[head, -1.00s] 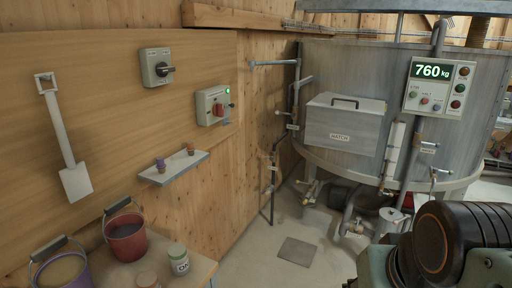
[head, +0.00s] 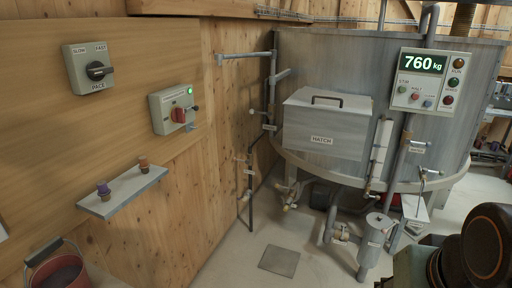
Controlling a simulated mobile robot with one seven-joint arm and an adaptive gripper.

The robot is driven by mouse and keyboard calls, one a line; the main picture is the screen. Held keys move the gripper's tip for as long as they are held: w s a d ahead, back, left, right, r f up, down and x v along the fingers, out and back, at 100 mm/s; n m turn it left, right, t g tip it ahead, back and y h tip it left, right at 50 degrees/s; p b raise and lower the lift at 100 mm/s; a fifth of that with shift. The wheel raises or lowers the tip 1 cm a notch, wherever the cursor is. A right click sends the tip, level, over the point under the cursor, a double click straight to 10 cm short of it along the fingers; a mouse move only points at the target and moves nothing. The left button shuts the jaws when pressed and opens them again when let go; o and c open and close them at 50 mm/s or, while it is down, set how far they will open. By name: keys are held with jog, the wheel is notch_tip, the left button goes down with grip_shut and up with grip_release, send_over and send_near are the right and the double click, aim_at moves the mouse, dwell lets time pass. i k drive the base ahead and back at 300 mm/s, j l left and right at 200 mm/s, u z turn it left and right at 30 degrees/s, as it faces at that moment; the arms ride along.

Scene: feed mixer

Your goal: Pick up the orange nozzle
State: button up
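The orange nozzle (head: 143,164) stands upright on a small grey wall shelf (head: 122,193) at the left of the head view. A purple nozzle (head: 103,188) stands on the same shelf, to its left and nearer to me. My gripper is not seen; only a dark rounded part of my own arm shows at the lower right, well away from the shelf.
Above the shelf are a pace switch (head: 89,68) and a control box (head: 174,109) with a red knob. A red bucket (head: 60,275) is at the lower left. The mixer tank (head: 420,140) with pipes stands right. The floor by the drain plate (head: 279,261) is clear.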

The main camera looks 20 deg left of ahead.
aim_at(144, 165)
jog(key=i+u, duration=0.15)
jog(key=i, duration=0.4)
jog(key=i+l+u, duration=0.2)
jog(key=i, duration=0.3)
jog(key=i+u, duration=0.2)
jog(key=u, duration=0.15)
jog(key=i+u, duration=0.45)
jog(key=u, duration=0.25)
jog(key=i+j+u, duration=0.1)
jog(key=u, duration=0.25)
jog(key=i+u, duration=0.55)
jog(key=u, duration=0.2)
